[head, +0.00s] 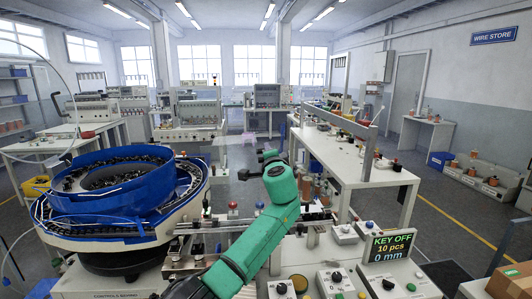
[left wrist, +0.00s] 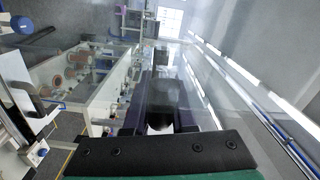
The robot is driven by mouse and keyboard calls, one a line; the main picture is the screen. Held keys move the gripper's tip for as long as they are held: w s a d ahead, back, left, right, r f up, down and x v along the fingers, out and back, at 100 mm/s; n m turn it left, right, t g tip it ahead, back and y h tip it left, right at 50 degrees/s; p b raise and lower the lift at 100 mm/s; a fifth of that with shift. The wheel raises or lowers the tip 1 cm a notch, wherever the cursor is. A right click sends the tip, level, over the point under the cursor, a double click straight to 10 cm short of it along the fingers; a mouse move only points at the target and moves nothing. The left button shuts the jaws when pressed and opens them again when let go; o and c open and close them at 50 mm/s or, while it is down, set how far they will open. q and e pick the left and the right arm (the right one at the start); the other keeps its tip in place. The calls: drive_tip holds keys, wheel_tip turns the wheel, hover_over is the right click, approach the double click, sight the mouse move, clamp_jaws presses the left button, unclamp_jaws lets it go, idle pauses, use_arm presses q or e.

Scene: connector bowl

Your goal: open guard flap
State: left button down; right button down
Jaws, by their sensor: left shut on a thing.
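My left gripper (head: 258,164), on the green arm coming from the lower left, is raised above the feeder track in the middle of the head view. In the left wrist view my left gripper (left wrist: 160,108) has its dark fingers on either side of a dark piece, shut on it; this looks like part of the guard flap (left wrist: 163,75). The flap seems see-through and its outline is hard to make out, so I cannot tell its angle. My right gripper is not in view.
A blue bowl feeder (head: 110,185) full of dark parts stands at the left. A white workbench (head: 350,165) stands beyond, right of my gripper. The air around the gripper looks free.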

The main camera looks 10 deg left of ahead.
use_arm(q)
drive_tip(key=shift+f, duration=0.25)
drive_tip(key=c, duration=0.8)
unclamp_jaws()
drive_tip(key=shift+r, duration=0.1)
drive_tip(key=shift+o, duration=0.2)
drive_tip(key=shift+s, duration=0.1)
drive_tip(key=shift+s+d, duration=0.15)
drive_tip(key=shift+s, duration=0.05)
drive_tip(key=b+v, duration=0.5)
drive_tip(key=v, duration=0.9)
drive_tip(key=shift+b, duration=0.4)
